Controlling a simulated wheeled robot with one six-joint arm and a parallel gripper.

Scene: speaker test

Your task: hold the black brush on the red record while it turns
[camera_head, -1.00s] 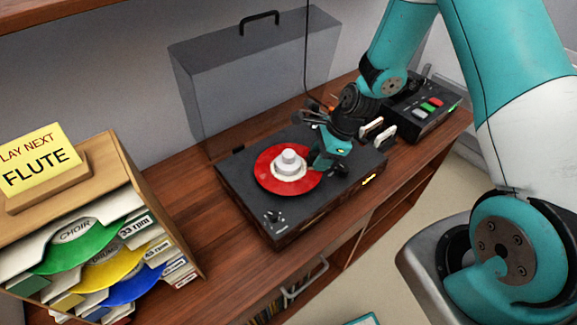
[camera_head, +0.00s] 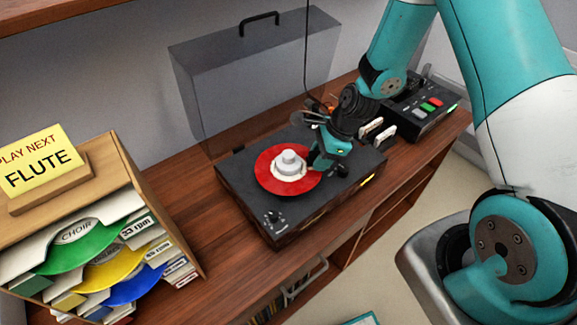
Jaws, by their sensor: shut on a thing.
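The red record (camera_head: 289,188) lies flat on the black turntable (camera_head: 240,190), with a pale label and a grey-white knob-like piece (camera_head: 289,161) at its centre. My gripper (camera_head: 318,160) reaches in from the upper right, and its teal fingers are low at the record's right edge. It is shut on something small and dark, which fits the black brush. The fingers hide most of it, so I cannot tell whether its bristles touch the record. Whether the record is turning cannot be told from its plain surface.
A clear dust cover (camera_head: 225,85) stands behind the turntable. A black control box (camera_head: 425,110) with coloured buttons is at the right. A wooden record rack (camera_head: 150,195) with a yellow FLUTE sign (camera_head: 40,165) fills the left. Bare wood lies between rack and turntable.

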